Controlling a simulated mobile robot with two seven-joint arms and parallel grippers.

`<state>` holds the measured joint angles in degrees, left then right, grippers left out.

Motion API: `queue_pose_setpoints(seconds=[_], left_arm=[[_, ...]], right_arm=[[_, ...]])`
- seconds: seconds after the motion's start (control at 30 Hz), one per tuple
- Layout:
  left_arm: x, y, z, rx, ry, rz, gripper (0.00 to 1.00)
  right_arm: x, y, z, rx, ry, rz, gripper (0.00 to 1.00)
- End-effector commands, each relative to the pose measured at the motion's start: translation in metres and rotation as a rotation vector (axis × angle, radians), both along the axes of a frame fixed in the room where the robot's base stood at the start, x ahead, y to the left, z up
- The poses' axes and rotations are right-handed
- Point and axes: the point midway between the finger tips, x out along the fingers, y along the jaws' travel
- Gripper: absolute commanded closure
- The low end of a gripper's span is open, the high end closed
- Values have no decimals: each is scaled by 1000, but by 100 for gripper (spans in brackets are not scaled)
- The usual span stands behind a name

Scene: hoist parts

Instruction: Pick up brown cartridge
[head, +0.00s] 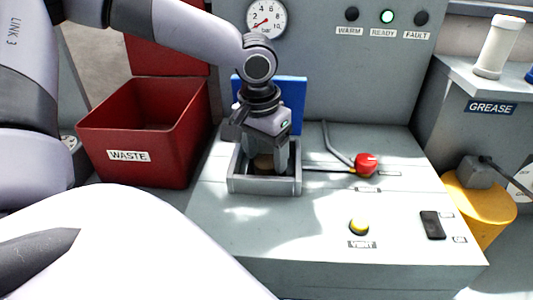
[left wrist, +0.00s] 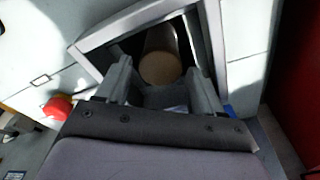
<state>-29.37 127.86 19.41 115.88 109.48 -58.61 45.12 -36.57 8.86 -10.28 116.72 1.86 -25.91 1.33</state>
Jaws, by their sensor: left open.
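The brown cartridge (left wrist: 160,66) stands inside a square grey-framed well (left wrist: 105,30) in the grey bench top. Its round tan end faces the left wrist camera. My left gripper comes down from above into the well (head: 264,186). In the left wrist view its two fingers (left wrist: 163,85) are apart, one on each side of the cartridge. I cannot tell whether they touch it. My right gripper is not in view.
A blue panel (head: 296,104) stands behind the well. A red-knobbed lever (head: 366,165) is close on its right. A red waste bin (head: 145,135) stands at the left. A yellow button (head: 359,227) and a black switch (head: 432,225) are on the bench front. The green READY lamp (head: 387,17) is lit.

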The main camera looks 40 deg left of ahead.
Motion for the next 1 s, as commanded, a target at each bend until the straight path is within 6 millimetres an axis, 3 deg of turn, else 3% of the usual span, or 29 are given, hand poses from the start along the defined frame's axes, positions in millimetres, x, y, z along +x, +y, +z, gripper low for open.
queue_pose_setpoints(seconds=[0.1,0.37,0.57,0.6,1.0], left_arm=[[1,0,-13,1,3,1,33],[1,0,-14,0,1,1,33],[1,0,-14,0,1,0,95],[1,0,-14,0,0,0,98],[1,2,-8,-1,0,1,98]], right_arm=[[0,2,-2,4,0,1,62],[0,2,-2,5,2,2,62],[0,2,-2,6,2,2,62],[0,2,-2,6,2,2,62],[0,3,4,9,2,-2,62]])
